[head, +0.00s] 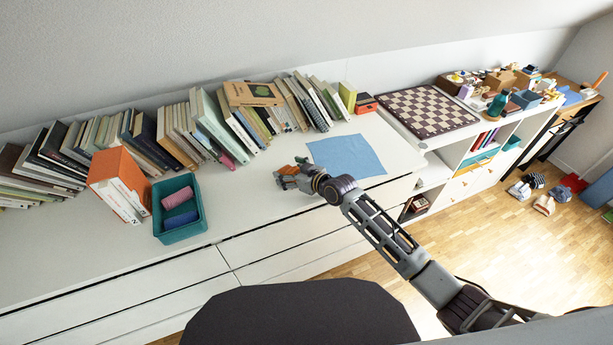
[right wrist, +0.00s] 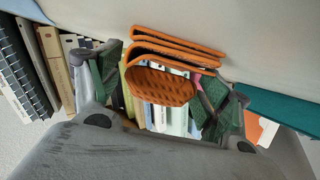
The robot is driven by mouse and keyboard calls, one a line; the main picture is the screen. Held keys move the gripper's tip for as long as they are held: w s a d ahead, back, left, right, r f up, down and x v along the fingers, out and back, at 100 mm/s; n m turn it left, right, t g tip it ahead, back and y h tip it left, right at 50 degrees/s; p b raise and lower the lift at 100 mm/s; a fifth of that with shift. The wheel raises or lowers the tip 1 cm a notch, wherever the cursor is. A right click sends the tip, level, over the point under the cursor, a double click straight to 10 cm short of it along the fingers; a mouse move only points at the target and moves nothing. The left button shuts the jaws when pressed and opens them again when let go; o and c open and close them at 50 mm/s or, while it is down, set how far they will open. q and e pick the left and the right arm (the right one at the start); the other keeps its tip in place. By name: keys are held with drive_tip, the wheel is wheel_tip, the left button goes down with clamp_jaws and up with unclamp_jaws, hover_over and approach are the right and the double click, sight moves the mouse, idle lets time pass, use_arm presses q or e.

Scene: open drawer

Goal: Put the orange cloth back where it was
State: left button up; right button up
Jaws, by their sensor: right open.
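The orange cloth (right wrist: 175,45) is folded in layers and shows in the right wrist view between the fingers of my right gripper (right wrist: 160,80). The fingers stand apart on either side of it; I cannot tell whether they touch it. In the head view my right gripper (head: 288,174) is low over the white dresser top, left of the blue cloth, and mostly hides the orange cloth. A teal bin (head: 180,232) stands to its left with a pink and a blue rolled cloth inside. My left gripper is not in view.
A row of books (head: 195,130) lines the wall behind. An orange and white binder (head: 117,187) stands beside the bin. A blue cloth (head: 347,157) lies flat on the dresser top (head: 250,195). A chessboard (head: 428,110) lies on the shelf at right. The top between bin and gripper is clear.

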sight(295, 173)
drive_tip(key=shift+s+a+f, duration=0.1)
drive_tip(key=shift+s+f, duration=0.2)
drive_tip(key=shift+f, duration=0.15)
drive_tip(key=shift+r, duration=0.1)
drive_tip(key=shift+s+d+r, duration=0.15)
drive_tip(key=shift+s+d, duration=0.1)
drive_tip(key=shift+d, duration=0.15)
drive_tip(key=v, duration=0.4)
drive_tip(key=shift+d+r+p, duration=0.1)
drive_tip(key=shift+r+p, duration=0.3)
drive_tip(key=shift+r, duration=0.05)
drive_tip(key=v, duration=0.4)
drive_tip(key=shift+s+d+r, duration=0.1)
drive_tip(key=shift+d+r, duration=0.05)
drive_tip(key=shift+d, duration=0.05)
drive_tip(key=shift+v, duration=1)
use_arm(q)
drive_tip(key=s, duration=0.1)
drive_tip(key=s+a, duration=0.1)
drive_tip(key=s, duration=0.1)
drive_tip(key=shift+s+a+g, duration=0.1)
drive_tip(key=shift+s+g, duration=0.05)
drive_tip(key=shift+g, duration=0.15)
use_arm(e)
drive_tip(key=shift+r, duration=0.15)
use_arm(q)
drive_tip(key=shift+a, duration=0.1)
